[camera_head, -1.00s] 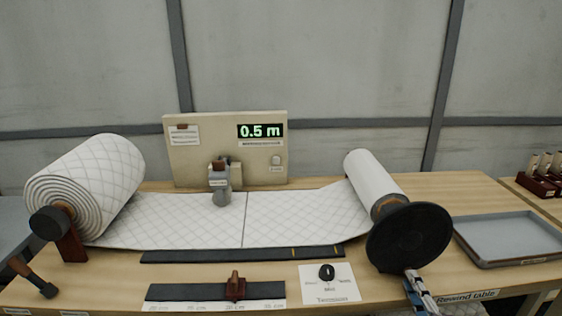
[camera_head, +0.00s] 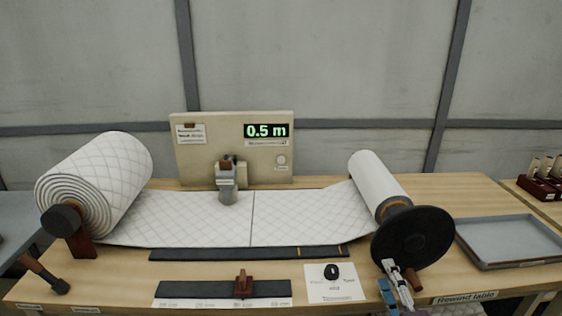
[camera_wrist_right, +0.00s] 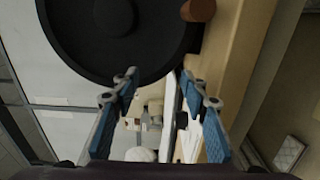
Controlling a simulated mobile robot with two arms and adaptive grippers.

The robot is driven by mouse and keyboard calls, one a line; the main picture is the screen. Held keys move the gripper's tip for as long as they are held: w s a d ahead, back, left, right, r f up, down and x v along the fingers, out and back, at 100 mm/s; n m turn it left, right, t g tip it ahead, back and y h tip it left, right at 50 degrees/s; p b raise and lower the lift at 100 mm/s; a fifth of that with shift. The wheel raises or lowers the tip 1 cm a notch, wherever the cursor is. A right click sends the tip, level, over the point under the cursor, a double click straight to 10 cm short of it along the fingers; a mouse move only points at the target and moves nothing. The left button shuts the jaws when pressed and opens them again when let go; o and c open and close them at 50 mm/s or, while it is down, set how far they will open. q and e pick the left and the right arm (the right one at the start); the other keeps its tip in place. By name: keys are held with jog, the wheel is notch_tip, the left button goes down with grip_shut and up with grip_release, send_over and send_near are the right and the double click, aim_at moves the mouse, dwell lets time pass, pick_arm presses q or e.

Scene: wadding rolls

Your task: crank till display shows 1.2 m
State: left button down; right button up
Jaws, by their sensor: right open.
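The display (camera_head: 266,131) on the beige panel reads 0.5 m in green. The black crank wheel (camera_head: 412,236) is at the near end of the right roll (camera_head: 377,181); its brown handle (camera_head: 414,280) sits low on the rim. In the right wrist view the wheel (camera_wrist_right: 105,35) fills the upper left and the handle (camera_wrist_right: 198,10) is at the top. My right gripper (camera_head: 391,267) is just left of the handle, open; in its wrist view the fingers (camera_wrist_right: 158,78) are apart with nothing gripped between them. My left gripper is not in view.
White quilted wadding (camera_head: 200,217) runs from the large left roll (camera_head: 110,175) under a small grey device (camera_head: 226,185) to the right roll. A knob plate (camera_head: 332,291) and a slider strip (camera_head: 190,289) lie in front. A grey tray (camera_head: 510,262) stands right of the wheel.

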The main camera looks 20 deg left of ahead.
jog(key=shift+s, duration=0.1)
dwell(0.3)
jog(key=shift+s+d, duration=0.2)
jog(key=shift+s, duration=0.15)
jog(key=p+v, duration=0.2)
jog(key=v, duration=0.7)
